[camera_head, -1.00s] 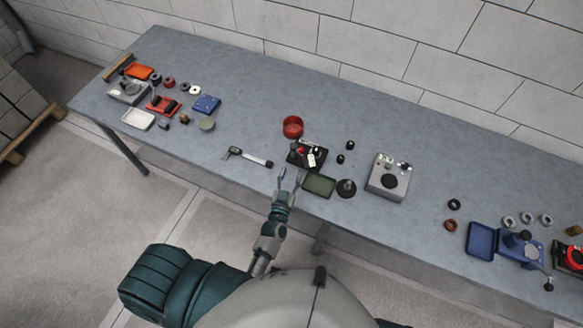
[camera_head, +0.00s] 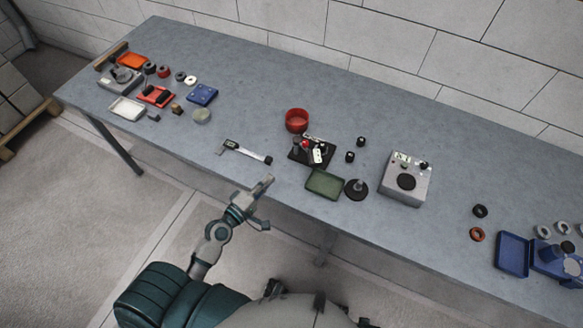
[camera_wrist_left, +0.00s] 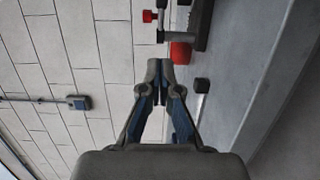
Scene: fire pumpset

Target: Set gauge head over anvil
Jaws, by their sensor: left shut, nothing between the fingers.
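A small black stand (camera_head: 312,152) with a red knob and a white tag stands mid-table. I cannot clearly tell its gauge head from its anvil at this size. In the left wrist view, a grey and black fixture (camera_wrist_left: 203,20) with red parts shows at the top edge, partly cut off. My left gripper (camera_head: 266,183) is at the table's front edge, left of and nearer than the stand, apart from it. In the wrist view its fingertips (camera_wrist_left: 160,72) meet with nothing between them. My right gripper is not in view.
Near the stand are a red bowl (camera_head: 297,120), a green tray (camera_head: 324,184), a round black base (camera_head: 356,189), a grey box (camera_head: 405,179) and a caliper-like tool (camera_head: 245,152). Small parts and trays crowd the far left; a blue tray (camera_head: 512,254) is right.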

